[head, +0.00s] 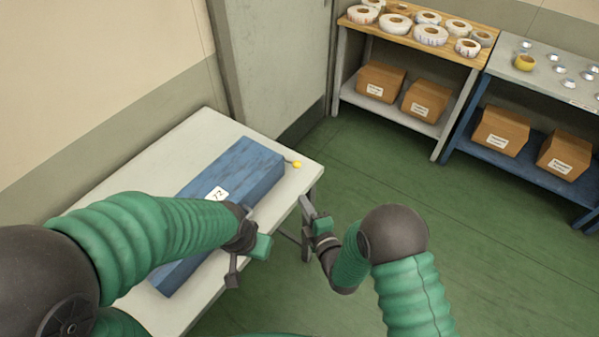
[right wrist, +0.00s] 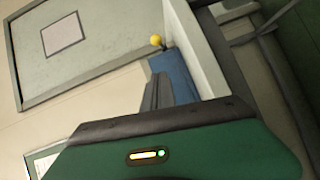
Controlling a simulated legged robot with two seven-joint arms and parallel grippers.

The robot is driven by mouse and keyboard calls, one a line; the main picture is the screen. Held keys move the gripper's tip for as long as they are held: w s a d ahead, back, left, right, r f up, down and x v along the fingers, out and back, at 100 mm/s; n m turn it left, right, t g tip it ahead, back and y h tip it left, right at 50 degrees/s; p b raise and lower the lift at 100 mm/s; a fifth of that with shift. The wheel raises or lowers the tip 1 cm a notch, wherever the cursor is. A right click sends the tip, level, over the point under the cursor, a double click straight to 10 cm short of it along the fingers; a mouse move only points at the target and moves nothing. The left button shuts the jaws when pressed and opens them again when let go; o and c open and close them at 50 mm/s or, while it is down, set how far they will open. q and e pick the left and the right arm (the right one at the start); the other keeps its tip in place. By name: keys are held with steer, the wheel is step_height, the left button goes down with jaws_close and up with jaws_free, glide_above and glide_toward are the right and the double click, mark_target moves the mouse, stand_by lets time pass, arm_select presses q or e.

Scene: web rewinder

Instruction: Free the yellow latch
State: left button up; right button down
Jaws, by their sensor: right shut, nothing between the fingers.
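The yellow latch shows as a small round yellow knob (head: 297,164) at the far right end of a long blue box (head: 238,170) on a white table. It also shows in the right wrist view as a yellow knob (right wrist: 155,40) by the blue box's end (right wrist: 178,78). My right gripper (head: 307,204) is shut and empty, just off the table's right edge, nearer to me than the knob and apart from it. My left gripper (head: 233,276) is over the near side of the blue box; its finger gap cannot be made out. My left arm hides part of the box.
The white table (head: 200,128) has a bare strip behind the box. A grey door (head: 270,60) stands behind it. Shelves with rolls (head: 430,34) and cardboard boxes (head: 380,80) stand at the back right. The green floor (head: 450,215) between is clear.

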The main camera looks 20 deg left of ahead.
glide_toward(288, 162)
steer(key=a, duration=0.1)
steer(key=s+a, duration=0.1)
steer(key=shift+a+r, duration=0.25)
steer(key=shift+a, duration=0.05)
steer(key=w, duration=0.2)
steer(key=w+d, duration=0.1)
steer(key=shift+w+f, duration=0.25)
steer(key=shift+f, duration=0.1)
steer(key=shift+w, duration=0.15)
